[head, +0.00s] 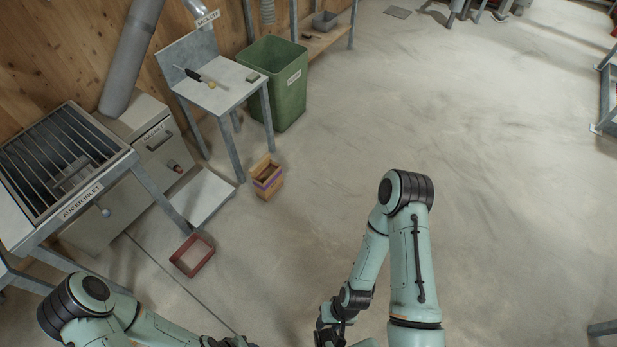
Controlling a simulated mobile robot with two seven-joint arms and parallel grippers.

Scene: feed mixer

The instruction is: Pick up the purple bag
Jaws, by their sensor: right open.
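A small tan open-topped bag with a purple band (267,181) stands upright on the concrete floor, left of the picture's middle, in front of the grey side table. It is the only thing with purple on it that I see. My right gripper (329,337) is at the bottom edge, partly cut off, open and well apart from the bag. My left arm comes in at the bottom left; its gripper is beyond the bottom edge.
A grated auger inlet (62,165), a grey side table (218,92) and a green bin (276,85) stand along the left.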

